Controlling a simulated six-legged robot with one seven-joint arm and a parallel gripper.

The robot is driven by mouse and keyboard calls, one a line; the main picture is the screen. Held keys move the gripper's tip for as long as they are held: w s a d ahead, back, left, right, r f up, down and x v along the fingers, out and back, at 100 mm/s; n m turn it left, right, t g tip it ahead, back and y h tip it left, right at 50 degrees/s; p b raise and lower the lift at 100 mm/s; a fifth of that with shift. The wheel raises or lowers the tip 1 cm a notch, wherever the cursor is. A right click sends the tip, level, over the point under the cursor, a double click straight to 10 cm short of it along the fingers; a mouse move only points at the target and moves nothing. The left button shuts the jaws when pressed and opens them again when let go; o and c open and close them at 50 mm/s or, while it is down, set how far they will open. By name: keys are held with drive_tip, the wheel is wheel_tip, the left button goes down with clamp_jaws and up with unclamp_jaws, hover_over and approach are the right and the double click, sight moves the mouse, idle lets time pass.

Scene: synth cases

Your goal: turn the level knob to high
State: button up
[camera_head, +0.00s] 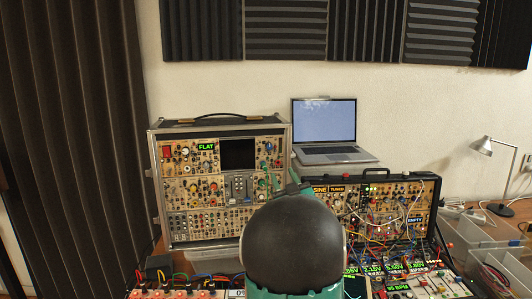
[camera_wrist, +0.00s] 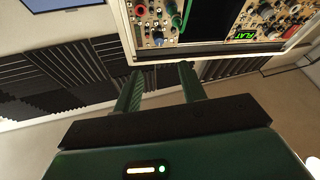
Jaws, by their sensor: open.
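The beige modular rack (camera_head: 222,122) in its case shows at left in the head view, with a green FLAT display (camera_head: 206,147), a dark screen and many knobs. The wrist view shows it upside down along the top, with a blue knob (camera_wrist: 158,41), a red knob (camera_wrist: 140,10) and a green knob (camera_wrist: 176,21). No label is readable, so I cannot tell which one is the level knob. My gripper (camera_wrist: 160,69) is open and empty, its two green fingers spread just short of the rack's top edge. In the head view my arm hides most of it.
A laptop (camera_head: 324,122) stands open behind. A second synth case (camera_head: 375,190) with patch cables and SINE, TUNED and EMPTY displays sits at right. More cabled modules lie in front. A desk lamp (camera_head: 487,147) and clear bins (camera_head: 478,232) are at far right. Foam panels line the wall.

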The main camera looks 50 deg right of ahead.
sight(270, 148)
drive_tip(key=x, duration=1.3)
drive_tip(key=shift+w+d, duration=0.15)
drive_tip(key=shift+d, duration=0.05)
clamp_jaws()
